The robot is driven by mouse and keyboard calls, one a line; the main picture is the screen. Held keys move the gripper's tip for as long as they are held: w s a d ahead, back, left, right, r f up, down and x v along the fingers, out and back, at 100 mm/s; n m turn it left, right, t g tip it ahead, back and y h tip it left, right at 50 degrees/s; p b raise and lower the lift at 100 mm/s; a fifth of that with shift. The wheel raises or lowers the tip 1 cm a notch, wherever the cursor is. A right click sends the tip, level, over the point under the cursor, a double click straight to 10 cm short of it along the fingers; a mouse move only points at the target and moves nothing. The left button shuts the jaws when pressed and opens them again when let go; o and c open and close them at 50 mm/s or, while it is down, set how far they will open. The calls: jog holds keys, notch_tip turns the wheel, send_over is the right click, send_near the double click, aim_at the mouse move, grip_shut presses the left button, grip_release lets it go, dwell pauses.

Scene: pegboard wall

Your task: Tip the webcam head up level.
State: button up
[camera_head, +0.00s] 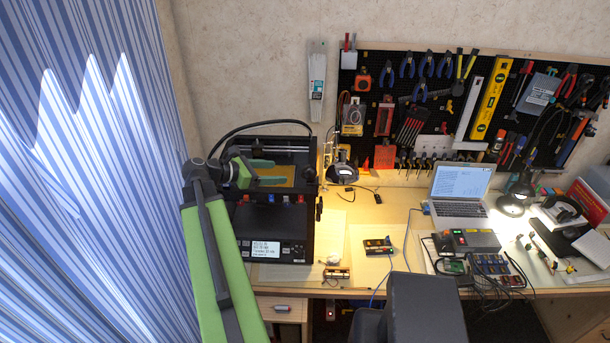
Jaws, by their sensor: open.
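My gripper (279,172) has green fingers, held apart with nothing between them. It is at the end of my green arm and shows in front of the black 3D printer (258,248), over its upper half. No webcam can be made out for certain. A small dark rounded object with a pale face (343,172) stands at the back of the desk, right of the printer and apart from my gripper. It is too small to tell whether it is the webcam or how its head is tilted.
A pegboard of tools (430,119) hangs behind the wooden desk (399,211). A laptop (459,207), a lit lamp (512,204) and electronics crowd the right. A striped curtain (80,170) is at left. Small boards (377,245) lie mid-desk, with some bare wood around them.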

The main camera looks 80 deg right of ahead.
aim_at(303, 172)
jog(key=b+x, duration=0.1)
jog(key=x, duration=0.3)
jog(key=b+x, duration=0.2)
jog(key=x, duration=0.3)
jog(key=b+x, duration=0.1)
jog(key=x, duration=0.3)
jog(key=shift+d+f+b, duration=0.1)
jog(key=shift+f+b, duration=0.25)
jog(key=shift+f, duration=0.05)
jog(key=shift+s+d, duration=0.35)
jog(key=shift+s, duration=0.15)
